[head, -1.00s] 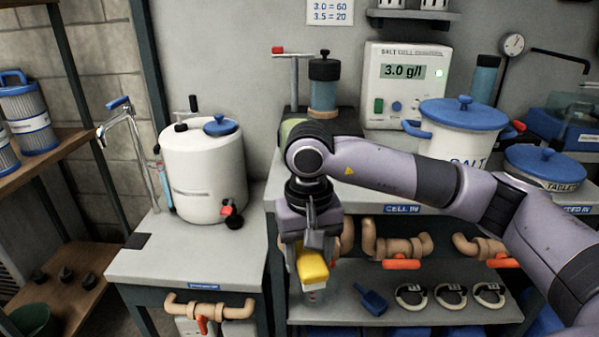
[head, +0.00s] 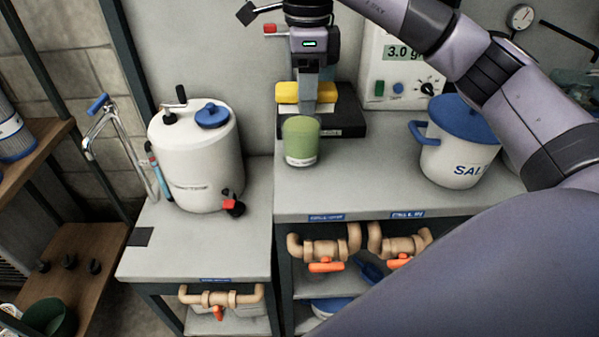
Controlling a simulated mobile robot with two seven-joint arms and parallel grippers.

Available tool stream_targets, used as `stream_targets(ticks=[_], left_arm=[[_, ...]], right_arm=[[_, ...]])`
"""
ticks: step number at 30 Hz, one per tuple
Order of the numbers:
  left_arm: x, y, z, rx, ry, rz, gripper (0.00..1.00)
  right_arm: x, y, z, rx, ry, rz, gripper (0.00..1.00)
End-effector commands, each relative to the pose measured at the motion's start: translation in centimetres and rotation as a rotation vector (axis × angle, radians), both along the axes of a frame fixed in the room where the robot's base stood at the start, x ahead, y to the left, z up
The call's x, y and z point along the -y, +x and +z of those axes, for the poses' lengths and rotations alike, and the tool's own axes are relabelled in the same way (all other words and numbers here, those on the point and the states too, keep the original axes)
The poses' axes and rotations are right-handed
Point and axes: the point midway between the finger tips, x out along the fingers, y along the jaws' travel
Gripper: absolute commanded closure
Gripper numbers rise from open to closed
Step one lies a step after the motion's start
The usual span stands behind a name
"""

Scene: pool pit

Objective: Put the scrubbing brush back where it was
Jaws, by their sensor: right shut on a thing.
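The scrubbing brush shows as a yellow block (head: 289,93) above the right-hand counter, near the wall. My right gripper (head: 308,103) comes down from above and is shut on it; the grey fingers cover its middle. The brush is above and behind a green cup (head: 300,141) with a white label, in front of a dark base (head: 348,122). I cannot tell whether the brush touches that base. My left gripper is not in view.
A white salt pot (head: 455,160) with a blue lid stands to the right, below my arm. A white tank (head: 193,168) stands on the lower left counter (head: 190,250). A meter box (head: 400,70) is behind. The counter front between cup and pot is clear.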

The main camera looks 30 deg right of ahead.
Motion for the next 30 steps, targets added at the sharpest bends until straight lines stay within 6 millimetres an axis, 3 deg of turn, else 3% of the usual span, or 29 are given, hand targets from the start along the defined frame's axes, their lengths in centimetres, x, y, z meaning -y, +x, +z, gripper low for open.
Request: stream_targets(ticks=[14, 21, 30], left_arm=[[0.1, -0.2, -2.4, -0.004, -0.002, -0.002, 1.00], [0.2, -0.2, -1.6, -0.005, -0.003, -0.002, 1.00], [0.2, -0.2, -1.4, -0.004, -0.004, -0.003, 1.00]], right_arm=[[0.0, -0.1, -9.2, -0.008, 0.001, -0.006, 0.77], [0.0, -0.1, -14.2, -0.005, -0.002, -0.006, 0.77], [0.0, -0.1, -16.7, -0.004, -0.001, -0.006, 0.77]])
